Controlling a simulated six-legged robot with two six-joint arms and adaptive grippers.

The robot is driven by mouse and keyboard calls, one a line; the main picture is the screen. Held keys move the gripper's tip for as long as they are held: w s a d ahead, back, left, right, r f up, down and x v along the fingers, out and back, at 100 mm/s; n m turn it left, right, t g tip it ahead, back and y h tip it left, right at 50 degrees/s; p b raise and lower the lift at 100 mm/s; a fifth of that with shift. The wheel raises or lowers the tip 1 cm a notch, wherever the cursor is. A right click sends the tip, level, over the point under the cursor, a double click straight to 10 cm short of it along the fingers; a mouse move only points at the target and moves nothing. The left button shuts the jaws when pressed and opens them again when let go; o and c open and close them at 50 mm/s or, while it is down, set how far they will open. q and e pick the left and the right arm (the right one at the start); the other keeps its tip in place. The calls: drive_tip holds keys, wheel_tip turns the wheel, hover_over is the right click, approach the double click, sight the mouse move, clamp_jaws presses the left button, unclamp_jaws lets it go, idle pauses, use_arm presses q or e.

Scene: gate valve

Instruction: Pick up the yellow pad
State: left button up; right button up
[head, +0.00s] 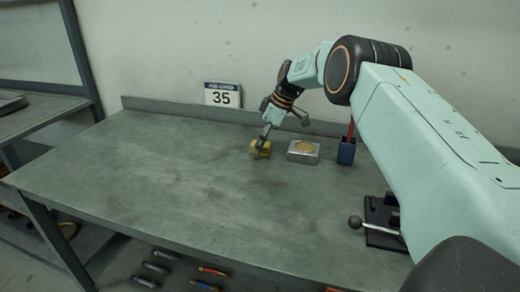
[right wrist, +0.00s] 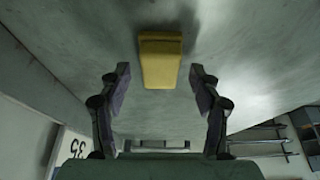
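The yellow pad (head: 261,148) lies on the grey workbench (head: 150,165), toward its back and just right of the middle in the head view. My right gripper (head: 261,143) is right at the pad in the head view and partly covers it. In the right wrist view the yellow pad (right wrist: 160,60) lies ahead, between the lines of the two spread fingers. My right gripper (right wrist: 160,85) is open there, with a gap on both sides of the pad. My left gripper does not show.
A metal block with a round tan top (head: 303,150) stands right of the pad. A blue holder (head: 346,152) with a red-handled item is farther right. A black fixture with a lever (head: 380,220) sits at the right. The bench's left side is clear.

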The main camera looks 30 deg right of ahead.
drive_tip(key=shift+s+d+r, duration=0.15)
drive_tip(key=shift+s, duration=0.1)
drive_tip(key=c, duration=0.5)
drive_tip(key=shift+w, duration=0.2)
drive_tip(key=c, duration=0.4)
drive_tip(key=shift+s, duration=0.1)
drive_tip(key=shift+c, duration=0.8)
wheel_tip(320, 180, up, 10)
drive_tip(key=p, duration=0.1)
drive_tip(key=shift+p, duration=0.3)
